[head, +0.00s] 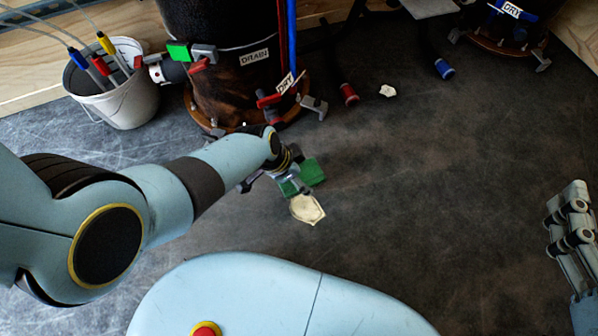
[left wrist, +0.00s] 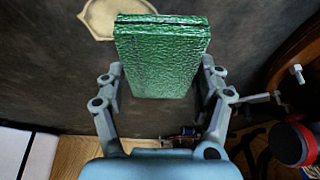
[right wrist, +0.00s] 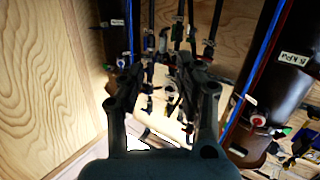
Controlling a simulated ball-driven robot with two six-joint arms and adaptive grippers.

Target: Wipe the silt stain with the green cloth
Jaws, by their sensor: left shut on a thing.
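The green cloth (head: 312,172) is a thick folded block. My left gripper (head: 290,180) is shut on it, with a finger on each side of it in the left wrist view (left wrist: 158,60). A pale beige stain (head: 307,209) with a darker outline lies on the dark floor just in front of the cloth. In the left wrist view the stain (left wrist: 100,20) is partly hidden behind the cloth. I cannot tell whether the cloth touches the floor. My right gripper (head: 568,225) is at the right edge, away from the stain; its fingers are apart and empty in the right wrist view (right wrist: 160,75).
A white bucket (head: 125,105) with colored-tipped hoses stands at the back left. A dark cylinder labelled DRAIN (head: 222,85) stands behind my left arm. A red spool (head: 348,94), a blue spool (head: 444,69) and a small pale scrap (head: 388,91) lie further back.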

